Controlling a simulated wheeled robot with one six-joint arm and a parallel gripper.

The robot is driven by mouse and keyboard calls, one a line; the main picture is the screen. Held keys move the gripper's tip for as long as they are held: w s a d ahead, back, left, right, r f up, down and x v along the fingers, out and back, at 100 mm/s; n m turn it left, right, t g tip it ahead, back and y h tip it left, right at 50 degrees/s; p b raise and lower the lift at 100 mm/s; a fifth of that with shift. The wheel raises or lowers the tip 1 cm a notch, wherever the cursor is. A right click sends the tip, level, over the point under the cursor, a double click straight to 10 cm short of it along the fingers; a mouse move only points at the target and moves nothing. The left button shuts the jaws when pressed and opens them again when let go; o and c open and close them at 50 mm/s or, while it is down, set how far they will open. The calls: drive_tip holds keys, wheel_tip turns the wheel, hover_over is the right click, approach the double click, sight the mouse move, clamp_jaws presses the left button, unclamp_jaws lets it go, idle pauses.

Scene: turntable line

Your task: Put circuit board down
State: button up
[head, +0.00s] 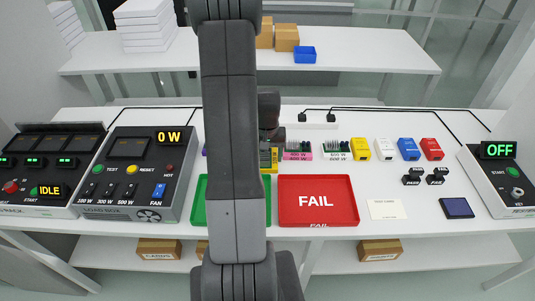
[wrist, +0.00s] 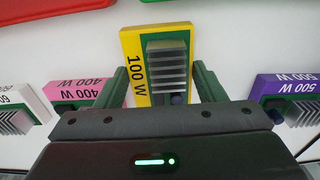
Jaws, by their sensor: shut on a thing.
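A yellow circuit board (wrist: 134,72) marked 100 W, with a grey finned heat sink, stands between the two fingers of my gripper (wrist: 160,80) in the wrist view. The gripper is shut on it. In the head view the yellow board (head: 268,158) shows just beyond my arm, behind the trays, and my arm hides part of it and the gripper. I cannot tell whether its underside touches the table.
A pink 400 W board (wrist: 80,88) and a white board (wrist: 36,100) are on the left, a purple 500 W board (wrist: 285,84) on the right. A green tray (head: 200,205) and a red FAIL tray (head: 318,218) lie in front. A load box (head: 135,175) stands left.

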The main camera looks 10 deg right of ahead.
drive_tip(key=shift+f, duration=0.2)
drive_tip(key=o, duration=1.1)
